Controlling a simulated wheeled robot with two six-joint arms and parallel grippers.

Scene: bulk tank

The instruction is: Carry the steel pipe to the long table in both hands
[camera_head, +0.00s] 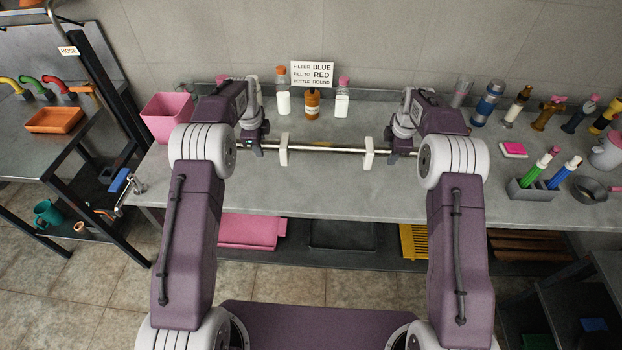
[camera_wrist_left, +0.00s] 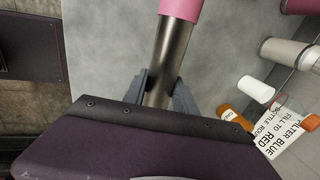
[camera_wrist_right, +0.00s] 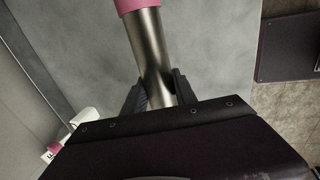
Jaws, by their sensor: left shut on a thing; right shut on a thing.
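The steel pipe (camera_head: 325,149) spans level between my two grippers, above or at the long table (camera_head: 325,188); I cannot tell whether it touches anything below. My left gripper (camera_head: 258,146) is shut on its left part and my right gripper (camera_head: 398,152) on its right part. Two white upright pieces, left (camera_head: 284,150) and right (camera_head: 368,153), stand at the pipe between the grippers; I cannot tell whether it rests in them.
Bottles, including an amber one (camera_head: 312,104), and a sign (camera_head: 312,74) stand behind the pipe. A pink bin (camera_head: 167,118) is at the left. A grey marker holder (camera_head: 533,190) and several tools are at the right. The table's front middle is clear.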

